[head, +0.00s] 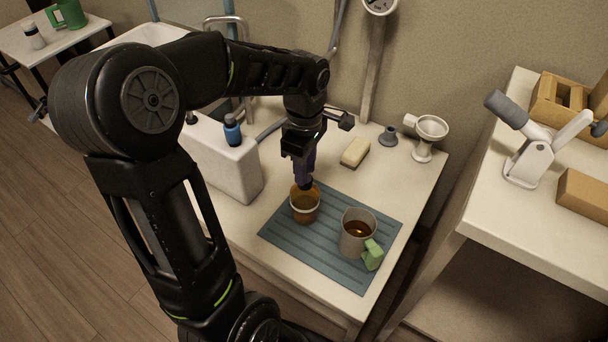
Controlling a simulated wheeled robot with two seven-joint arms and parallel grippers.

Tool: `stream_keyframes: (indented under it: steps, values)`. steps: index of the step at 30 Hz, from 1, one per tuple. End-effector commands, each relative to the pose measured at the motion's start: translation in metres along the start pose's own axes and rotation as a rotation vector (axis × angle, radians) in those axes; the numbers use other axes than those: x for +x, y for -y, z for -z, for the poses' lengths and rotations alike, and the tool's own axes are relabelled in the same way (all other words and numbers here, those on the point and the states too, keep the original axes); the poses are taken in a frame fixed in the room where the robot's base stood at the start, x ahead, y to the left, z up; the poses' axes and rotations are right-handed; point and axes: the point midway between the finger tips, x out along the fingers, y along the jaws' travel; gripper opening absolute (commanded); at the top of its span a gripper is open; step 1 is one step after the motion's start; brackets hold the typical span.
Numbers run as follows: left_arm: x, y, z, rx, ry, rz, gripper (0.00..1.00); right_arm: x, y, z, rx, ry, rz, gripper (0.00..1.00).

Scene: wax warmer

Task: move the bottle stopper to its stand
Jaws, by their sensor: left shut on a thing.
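My left gripper (304,178) is shut, pointing down over the amber cup-like vessel (305,207) on the blue-grey mat. A small dark piece (306,185) shows between its fingertips at the vessel's mouth; it looks like the bottle stopper, mostly hidden by the fingers. I cannot tell whether it touches the vessel. A small grey-blue flared piece (388,136) stands at the back of the counter, right of the soap; it looks like the stand, and nothing shows on it. My right gripper is not in view.
The ribbed mat (283,242) also holds a grey mug (352,243) of brown liquid with a green piece at its side. A soap bar (355,152) and a white funnel on a holder (430,132) stand behind. A white tank (225,165) stands left. A white lever device (528,160) is right.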

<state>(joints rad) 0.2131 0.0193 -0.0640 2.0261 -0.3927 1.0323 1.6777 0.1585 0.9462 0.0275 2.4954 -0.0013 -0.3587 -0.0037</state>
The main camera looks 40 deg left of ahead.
Motion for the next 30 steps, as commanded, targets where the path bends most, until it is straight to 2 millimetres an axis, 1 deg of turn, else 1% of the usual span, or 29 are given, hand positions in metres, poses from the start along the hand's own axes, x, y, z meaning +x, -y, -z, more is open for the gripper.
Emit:
stream_keyframes:
  steps: [30]
  values:
    - [-0.0086,-0.0001,0.0,0.0,0.0,-0.001,0.0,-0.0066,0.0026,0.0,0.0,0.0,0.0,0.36]
